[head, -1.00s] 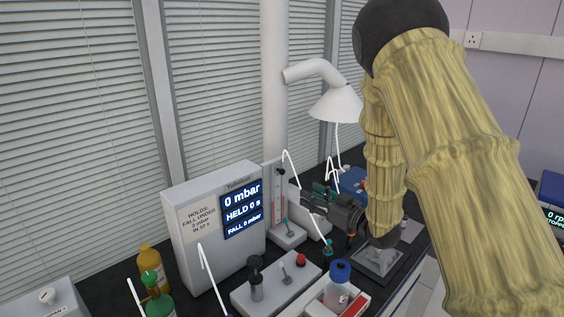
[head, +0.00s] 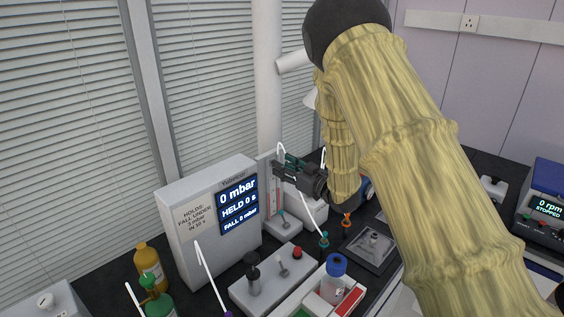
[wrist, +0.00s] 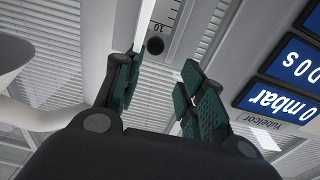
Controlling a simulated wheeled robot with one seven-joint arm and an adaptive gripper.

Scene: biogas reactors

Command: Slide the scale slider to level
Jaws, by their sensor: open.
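The scale is an upright pale panel (head: 269,196) with a reddish column, right of the pressure display box (head: 185,205). My gripper (head: 283,167) is open at the panel's upper part, hiding some of it in the head view. The wrist view is upside down and shows the scale strip (wrist: 164,18) with its "10" mark, ahead of my open fingers (wrist: 159,85). A dark round knob (wrist: 155,46) sits on the strip, seen between the fingers and a little beyond their tips. I cannot tell whether it is the slider. No contact shows.
The display reads 0 mbar. A grey valve block (head: 262,290) with a red knob and a blue-capped bottle (head: 335,278) stand in front. White tubes rise nearby. A device reading 0 rpm (head: 545,212) stands at the right. The white wall pipe (head: 267,90) is behind.

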